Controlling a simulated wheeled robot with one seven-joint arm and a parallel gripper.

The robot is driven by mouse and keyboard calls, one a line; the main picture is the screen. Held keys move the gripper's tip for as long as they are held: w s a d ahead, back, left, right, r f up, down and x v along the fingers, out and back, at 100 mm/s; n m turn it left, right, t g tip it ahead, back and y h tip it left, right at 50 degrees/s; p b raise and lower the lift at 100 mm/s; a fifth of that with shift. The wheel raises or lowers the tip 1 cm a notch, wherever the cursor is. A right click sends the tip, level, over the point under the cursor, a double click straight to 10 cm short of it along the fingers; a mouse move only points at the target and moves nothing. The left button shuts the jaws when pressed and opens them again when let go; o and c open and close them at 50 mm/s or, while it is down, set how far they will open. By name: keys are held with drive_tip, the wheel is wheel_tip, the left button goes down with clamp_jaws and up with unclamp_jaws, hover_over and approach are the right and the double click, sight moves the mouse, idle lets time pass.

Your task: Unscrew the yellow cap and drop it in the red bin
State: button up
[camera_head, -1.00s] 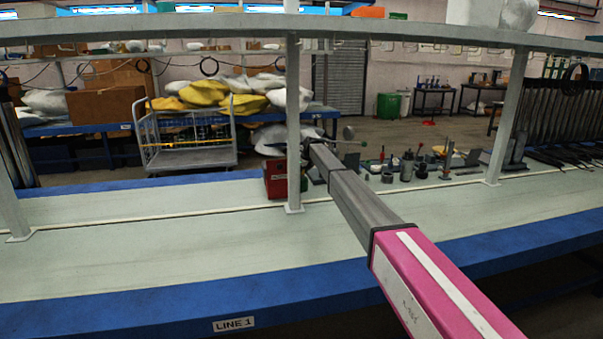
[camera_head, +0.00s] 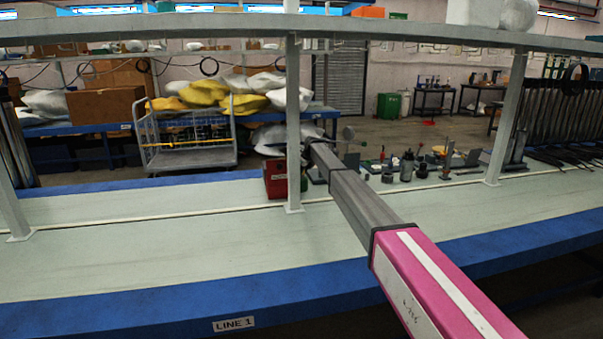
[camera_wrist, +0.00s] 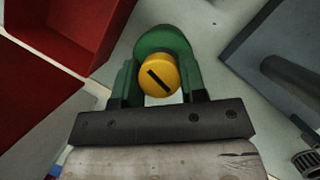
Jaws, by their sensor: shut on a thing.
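The yellow cap (camera_wrist: 158,75), round with a dark slot across its face, sits between the green fingers of my gripper (camera_wrist: 159,88) in the wrist view. My gripper is shut on it. A rounded green part (camera_wrist: 161,40) shows just behind the cap; I cannot tell whether the cap is still joined to anything. The red bin (camera_wrist: 62,22) is at the upper left of the wrist view, apart from the cap. In the head view the red bin (camera_head: 275,181) stands on the bench beside the white post. There my gripper and the cap are largely hidden behind the post and my arm.
A white upright post (camera_head: 293,120) stands right by the bin. Several small tools and pump parts (camera_head: 407,166) stand on the bench to the right. A grey block (camera_wrist: 265,45) lies right of the cap in the wrist view. The bench's left part (camera_head: 140,240) is clear.

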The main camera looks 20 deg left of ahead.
drive_tip(key=shift+n+g, duration=0.3)
drive_tip(key=shift+n, duration=0.4)
drive_tip(key=shift+n+g, duration=0.6)
drive_tip(key=shift+n, duration=1.2)
drive_tip(key=shift+w+n+g, duration=0.15)
drive_tip(key=shift+n+g, duration=0.35)
drive_tip(key=shift+n, duration=1.2)
